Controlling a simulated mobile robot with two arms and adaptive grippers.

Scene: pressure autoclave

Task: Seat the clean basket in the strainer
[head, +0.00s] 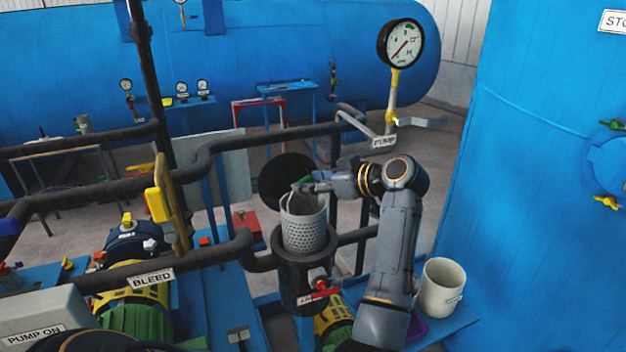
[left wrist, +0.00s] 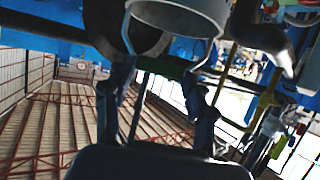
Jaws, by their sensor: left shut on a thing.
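The light grey perforated basket (head: 303,222) hangs upright from my left gripper (head: 308,186), which is shut on it at its top. Its lower end overlaps the mouth of the dark strainer (head: 300,275); I cannot tell how far inside it is. The strainer's round black lid (head: 280,178) stands open behind the basket. In the left wrist view, the basket's pale rim (left wrist: 178,14) shows at the top edge, beyond my left gripper's fingers (left wrist: 158,98). The exact grip contact is unclear. My right gripper is not in view.
A beige pot (head: 441,287) stands on a blue shelf (head: 462,318) right of my arm. Dark pipes (head: 230,240) run left of the strainer, with a yellow lever (head: 160,203) there. A gauge (head: 401,43) stands behind; a blue vessel (head: 540,200) fills the right.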

